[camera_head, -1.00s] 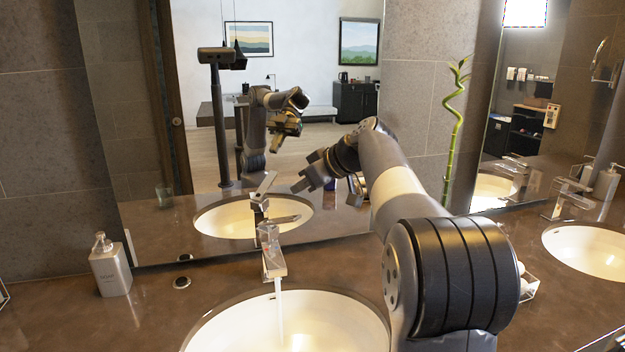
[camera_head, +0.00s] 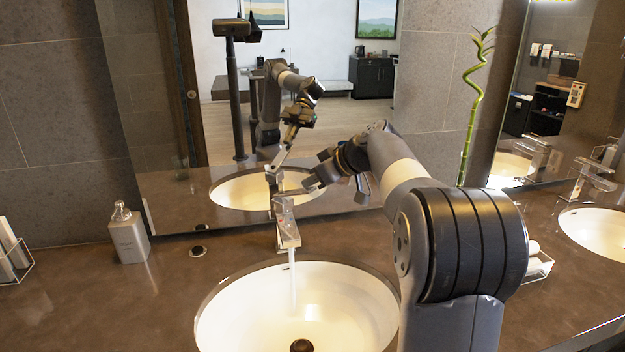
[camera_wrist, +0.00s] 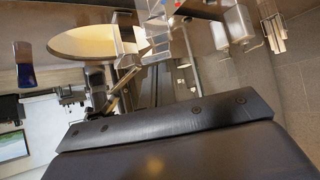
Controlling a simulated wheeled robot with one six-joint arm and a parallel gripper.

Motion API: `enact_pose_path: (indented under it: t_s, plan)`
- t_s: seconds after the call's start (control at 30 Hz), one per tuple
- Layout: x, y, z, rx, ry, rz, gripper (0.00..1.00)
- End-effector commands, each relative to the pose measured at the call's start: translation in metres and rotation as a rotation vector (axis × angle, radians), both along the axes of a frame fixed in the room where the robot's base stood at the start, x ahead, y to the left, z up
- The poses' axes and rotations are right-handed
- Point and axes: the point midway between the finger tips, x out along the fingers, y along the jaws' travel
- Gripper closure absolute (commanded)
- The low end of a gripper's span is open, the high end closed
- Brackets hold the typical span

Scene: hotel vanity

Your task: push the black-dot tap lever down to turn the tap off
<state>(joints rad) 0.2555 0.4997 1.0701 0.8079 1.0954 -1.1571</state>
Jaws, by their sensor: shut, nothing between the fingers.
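The chrome tap (camera_head: 287,222) stands behind the near white basin (camera_head: 215,315), and water (camera_head: 292,275) runs from its spout. My gripper (camera_head: 312,184) is shut and empty, just right of the tap's upper part. Whether it touches the tap or lever is unclear.
A soap dispenser (camera_head: 128,238) stands left of the tap. Clear trays hold white rolls at the left (camera_head: 14,258) and right (camera_head: 540,264). A bamboo stem (camera_head: 470,110) rises behind my arm. A second tap (camera_head: 588,176) and basin are at right. The large mirror closes off the back.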

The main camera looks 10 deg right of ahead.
Motion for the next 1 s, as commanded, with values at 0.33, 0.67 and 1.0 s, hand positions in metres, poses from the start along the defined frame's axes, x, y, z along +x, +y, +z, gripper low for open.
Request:
enact_pose_path:
  t_s: [0.33,0.67,1.0]
  plan:
    - [-0.004,-0.004,-0.017,0.049,-0.058,-0.001,1.00]
    - [-0.009,-0.008,-0.027,0.105,-0.127,-0.001,1.00]
    - [-0.013,-0.011,-0.039,0.163,-0.197,0.000,1.00]
